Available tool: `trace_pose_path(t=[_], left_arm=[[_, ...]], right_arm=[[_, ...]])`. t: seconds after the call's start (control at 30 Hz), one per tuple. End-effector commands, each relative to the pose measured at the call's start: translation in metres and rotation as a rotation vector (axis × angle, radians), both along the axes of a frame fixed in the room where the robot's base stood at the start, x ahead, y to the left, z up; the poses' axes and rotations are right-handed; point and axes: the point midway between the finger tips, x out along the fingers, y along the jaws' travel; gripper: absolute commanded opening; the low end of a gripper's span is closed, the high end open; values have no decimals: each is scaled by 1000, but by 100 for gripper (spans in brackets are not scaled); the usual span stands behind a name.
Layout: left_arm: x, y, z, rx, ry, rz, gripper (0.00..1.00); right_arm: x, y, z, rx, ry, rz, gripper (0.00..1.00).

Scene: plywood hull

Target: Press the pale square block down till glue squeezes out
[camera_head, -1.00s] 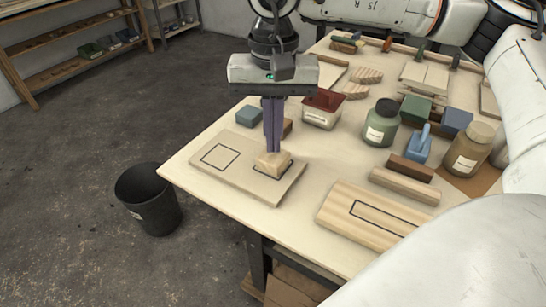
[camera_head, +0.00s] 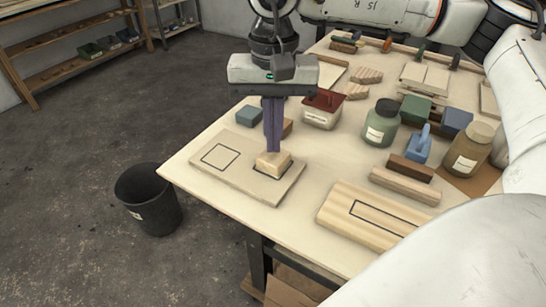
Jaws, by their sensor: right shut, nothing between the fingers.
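The pale square block (camera_head: 273,165) lies on a flat pale wooden board (camera_head: 236,181) near the table's left corner, over a dark-outlined square. My right gripper (camera_head: 272,150) points straight down above the block, with its purple fingers shut and empty. The fingertips are at the block's top face; whether they touch it or hover just above I cannot tell. No glue shows clearly around the block's edges. A second outlined square on the board's left part is empty. My left gripper is not in view.
A green jar (camera_head: 382,123), a brown jar (camera_head: 467,149) and wooden bars (camera_head: 405,186) are to the right. A striped board (camera_head: 350,221) lies front right. A black bin (camera_head: 148,199) stands on the floor.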

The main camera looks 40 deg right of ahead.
Motion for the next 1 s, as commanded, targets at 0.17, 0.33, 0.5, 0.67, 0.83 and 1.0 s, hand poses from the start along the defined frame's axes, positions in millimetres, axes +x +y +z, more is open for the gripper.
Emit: trace_pose_path(t=[0.17, 0.33, 0.5, 0.67, 0.83, 1.0], left_arm=[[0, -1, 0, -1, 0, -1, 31], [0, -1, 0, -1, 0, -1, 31], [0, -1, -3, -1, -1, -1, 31], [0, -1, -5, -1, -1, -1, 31], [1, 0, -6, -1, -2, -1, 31], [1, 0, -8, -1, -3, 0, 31]], right_arm=[[0, 0, 0, 0, 0, 0, 0], [0, 0, -1, 0, 0, 0, 0], [0, 0, -3, 0, 0, 0, 0], [0, 0, -6, 0, 0, 0, 0], [0, 0, -8, 0, 0, 0, 0], [0, 0, -11, 0, 0, 0, 0]])
